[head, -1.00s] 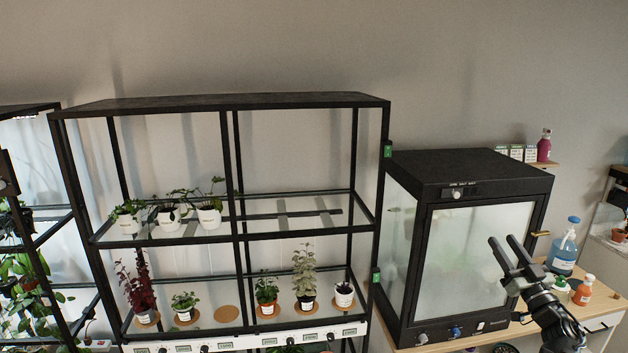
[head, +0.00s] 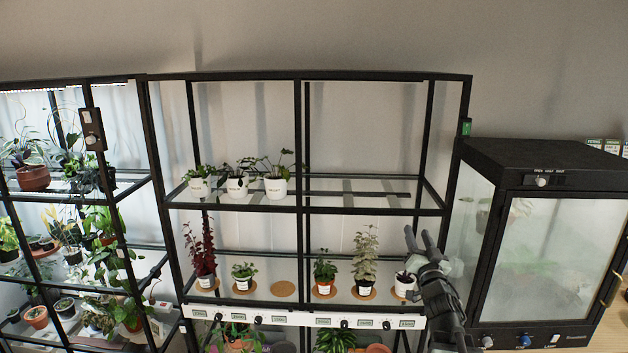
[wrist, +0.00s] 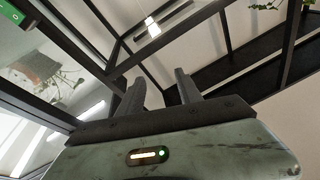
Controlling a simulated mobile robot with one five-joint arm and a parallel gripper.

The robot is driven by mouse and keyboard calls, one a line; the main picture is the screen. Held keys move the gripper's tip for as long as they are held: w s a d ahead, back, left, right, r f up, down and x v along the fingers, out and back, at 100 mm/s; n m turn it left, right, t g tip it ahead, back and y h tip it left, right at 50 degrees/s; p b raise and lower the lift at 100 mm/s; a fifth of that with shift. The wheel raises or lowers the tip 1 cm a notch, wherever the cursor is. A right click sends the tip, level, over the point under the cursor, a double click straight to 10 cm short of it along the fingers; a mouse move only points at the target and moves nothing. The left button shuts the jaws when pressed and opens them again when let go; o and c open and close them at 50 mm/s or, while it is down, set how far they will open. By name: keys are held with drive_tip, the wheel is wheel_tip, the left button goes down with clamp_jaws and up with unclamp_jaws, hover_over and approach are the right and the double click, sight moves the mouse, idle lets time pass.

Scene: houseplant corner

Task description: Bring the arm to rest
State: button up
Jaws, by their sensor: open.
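My gripper (head: 423,240) is raised in front of the right end of the black-framed shelf rack (head: 300,140), at lower right in the head view. Its two dark fingers stand apart with nothing between them. In the wrist view, my gripper (wrist: 163,88) points up toward black frame bars, with empty space between the fingers. In the head view, my arm partly overlaps the small white pot (head: 403,285) at the right end of the lower shelf.
A black cabinet with a frosted door (head: 545,260) stands right of the rack. Several potted plants, including a red-leaved one (head: 204,255), stand on cork discs; one cork disc (head: 284,289) is bare. Another planted rack (head: 75,190) is at the left. The upper right shelf is empty.

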drive_tip(key=s+a+f+g+b, duration=0.15)
drive_tip(key=a+f+g, duration=0.25)
drive_tip(key=f, duration=0.5)
drive_tip(key=s+a+f+g+h, duration=0.1)
drive_tip(key=s+a+f+g, duration=0.25)
drive_tip(key=f, duration=0.45)
drive_tip(key=s+a+f+g+b, duration=0.1)
drive_tip(key=a+f+g, duration=0.3)
drive_tip(key=f, duration=0.5)
drive_tip(key=s+a+f+n+g+y, duration=0.1)
drive_tip(key=s+f+n+g, duration=0.1)
drive_tip(key=s, duration=0.6)
drive_tip(key=s+a+f+n+g, duration=0.1)
drive_tip(key=s+f+n+g, duration=0.1)
drive_tip(key=s+f+g, duration=0.2)
drive_tip(key=s+g, duration=0.3)
drive_tip(key=s, duration=0.2)
drive_tip(key=shift+s+a+f+y+p, duration=0.2)
drive_tip(key=shift+f+y+p, duration=0.1)
drive_tip(key=shift+y+p, duration=0.1)
drive_tip(key=shift+w, duration=0.1)
